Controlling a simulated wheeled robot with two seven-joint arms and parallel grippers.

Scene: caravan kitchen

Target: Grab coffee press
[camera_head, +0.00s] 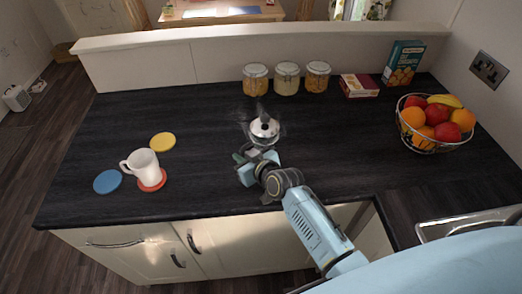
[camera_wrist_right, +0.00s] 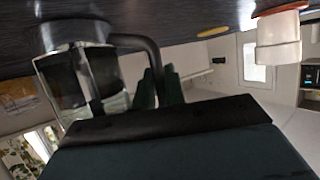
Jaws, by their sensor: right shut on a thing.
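The coffee press (camera_head: 264,128) stands on the dark counter near the middle, with a round silver lid and black knob. In the right wrist view its glass body (camera_wrist_right: 85,80) and black handle (camera_wrist_right: 148,45) show close up, with the counter at the top of the picture. My right gripper (camera_wrist_right: 158,88) is shut on the handle, its two dark fingers either side of it. In the head view the right gripper (camera_head: 254,156) is at the near side of the press and partly hides it. My left gripper is not in view.
A white mug (camera_head: 146,163) stands on a red coaster (camera_head: 153,183), beside blue (camera_head: 107,181) and yellow (camera_head: 162,142) coasters. Several jars (camera_head: 287,80) and boxes (camera_head: 403,64) line the back ledge. A wire fruit basket (camera_head: 427,145) is at right. The counter between mug and press is clear.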

